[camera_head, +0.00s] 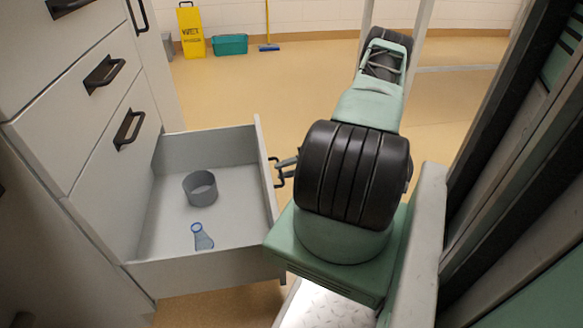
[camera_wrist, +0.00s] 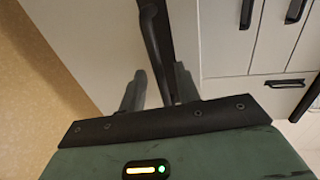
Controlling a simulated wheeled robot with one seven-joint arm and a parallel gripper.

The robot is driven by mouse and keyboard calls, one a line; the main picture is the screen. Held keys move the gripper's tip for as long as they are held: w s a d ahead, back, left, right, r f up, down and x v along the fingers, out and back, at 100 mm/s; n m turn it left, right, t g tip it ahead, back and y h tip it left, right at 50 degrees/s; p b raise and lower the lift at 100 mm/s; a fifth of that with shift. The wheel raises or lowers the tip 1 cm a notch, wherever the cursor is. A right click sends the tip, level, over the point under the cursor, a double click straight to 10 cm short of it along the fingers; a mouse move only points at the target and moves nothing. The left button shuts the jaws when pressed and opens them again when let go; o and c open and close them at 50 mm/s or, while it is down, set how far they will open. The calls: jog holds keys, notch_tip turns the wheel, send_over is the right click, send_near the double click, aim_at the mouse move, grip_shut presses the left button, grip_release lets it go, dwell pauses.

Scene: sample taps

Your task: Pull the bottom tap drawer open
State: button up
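The bottom tap drawer (camera_head: 140,274) stands well out from the grey cabinet in the head view. A grey ring-shaped holder (camera_head: 200,190) and a small blue flask (camera_head: 202,238) are inside it. My gripper (camera_head: 287,170) is at the outer side of the drawer front, by its dark handle (camera_head: 276,172). In the wrist view the dark handle bar (camera_wrist: 153,40) runs between the two fingers of my gripper (camera_wrist: 160,77). The fingers are apart, with a gap beside the bar. Contact with the bar is hard to tell.
Closed drawers with black handles (camera_head: 130,129) are above the open one. A yellow wet-floor sign (camera_head: 191,30), a green bin (camera_head: 230,44) and a broom (camera_head: 268,30) stand by the far wall. The floor (camera_head: 240,85) beyond the drawer is clear.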

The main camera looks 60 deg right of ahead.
jog(key=p+v, duration=0.4)
jog(key=v, duration=1.3)
jog(key=shift+s, duration=0.25)
jog(key=shift+d, duration=0.1)
jog(key=w+a+r+n+g+y, duration=0.1)
jog(key=w+a+r+n+g, duration=0.15)
jog(key=w+a+r, duration=0.35)
jog(key=w+a+r+n+g, duration=0.1)
jog(key=w+a+r+g, duration=0.25)
jog(key=w, duration=0.45)
jog(key=w+a+r+n+g+y, duration=0.1)
jog(key=w+a+r+n+g, duration=0.15)
jog(key=w+a+g, duration=0.35)
jog(key=w+a+r+n+g+h, duration=0.15)
jog(key=a+r, duration=0.25)
jog(key=a, duration=0.5)
jog(key=w+a+r+n+g+h, duration=0.1)
jog(key=a+r+n+h, duration=0.2)
jog(key=a, duration=0.7)
jog(key=w+a+r+n+g+h, duration=0.1)
jog(key=a+r+h, duration=0.1)
jog(key=a+r, duration=0.5)
jog(key=s+a+r+n+t+h, duration=0.3)
jog(key=s+a+n+h, duration=0.3)
jog(key=s+a, duration=1.2)
notch_tip(320, 180, up, 38)
jog(key=y+p, duration=0.1)
jog(key=p, duration=3.7)
jog(key=shift+s+d, duration=0.25)
jog(key=shift+d, duration=0.1)
